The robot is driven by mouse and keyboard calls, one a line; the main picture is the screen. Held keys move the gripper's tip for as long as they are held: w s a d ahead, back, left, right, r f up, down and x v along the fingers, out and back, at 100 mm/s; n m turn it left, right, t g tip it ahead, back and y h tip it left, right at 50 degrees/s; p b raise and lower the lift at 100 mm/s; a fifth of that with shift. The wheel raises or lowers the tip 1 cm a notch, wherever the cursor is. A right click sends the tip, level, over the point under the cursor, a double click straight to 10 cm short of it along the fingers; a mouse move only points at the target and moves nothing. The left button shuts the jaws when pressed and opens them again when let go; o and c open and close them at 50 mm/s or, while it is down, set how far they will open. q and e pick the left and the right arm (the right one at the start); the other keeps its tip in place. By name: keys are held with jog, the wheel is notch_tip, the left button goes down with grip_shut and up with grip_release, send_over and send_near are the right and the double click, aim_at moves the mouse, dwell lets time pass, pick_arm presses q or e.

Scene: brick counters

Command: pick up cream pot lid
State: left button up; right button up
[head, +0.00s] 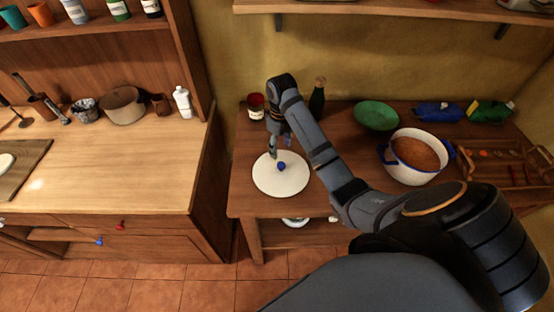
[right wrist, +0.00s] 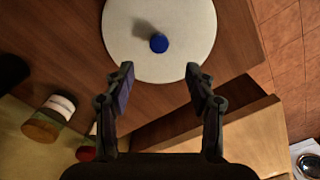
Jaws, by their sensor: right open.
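The cream pot lid (head: 283,184) is a flat round disc with a blue knob (head: 281,166) at its middle. It lies on the brown wooden table, near the front left corner. In the right wrist view the lid (right wrist: 185,25) is at the top, with its blue knob (right wrist: 159,42) ahead of the fingers. My right gripper (head: 273,150) is above the back part of the lid, its fingers apart and empty. In the right wrist view the gripper (right wrist: 160,70) has nothing between its fingertips. My left gripper is not in view.
A white pot (head: 404,173) with blue handles and brown contents stands on the right of the table. A green bowl (head: 376,115), a dark bottle (head: 317,100) and a red jar (head: 256,106) stand behind. A wooden tray (head: 520,183) is far right. A shelf (head: 400,10) hangs above.

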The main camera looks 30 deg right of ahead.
aim_at(281, 164)
jog(key=shift+s+f+b, duration=0.25)
jog(key=shift+f+b, duration=0.35)
jog(key=shift+s+f+b, duration=0.2)
jog(key=shift+f+b, duration=0.35)
jog(key=shift+b, duration=0.05)
notch_tip(281, 164, down, 3)
jog(key=b, duration=0.2)
jog(key=shift+w+b, duration=0.15)
jog(key=shift+b, duration=0.2)
jog(key=shift+w+f, duration=0.1)
jog(key=shift+w, duration=0.05)
jog(key=shift+f, duration=0.15)
jog(key=shift+f+b, duration=0.5)
jog(key=shift+b, duration=0.35)
jog(key=shift+d+f+b, duration=0.1)
jog(key=shift+f+b, duration=0.6)
jog(key=shift+f, duration=0.15)
jog(key=shift+w+f+p, duration=0.1)
jog(key=shift+f+p, duration=0.4)
jog(key=shift+f, duration=0.4)
jog(key=shift+c, duration=0.8)
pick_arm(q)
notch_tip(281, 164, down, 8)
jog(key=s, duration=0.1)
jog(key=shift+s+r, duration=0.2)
pick_arm(e)
grip_shut()
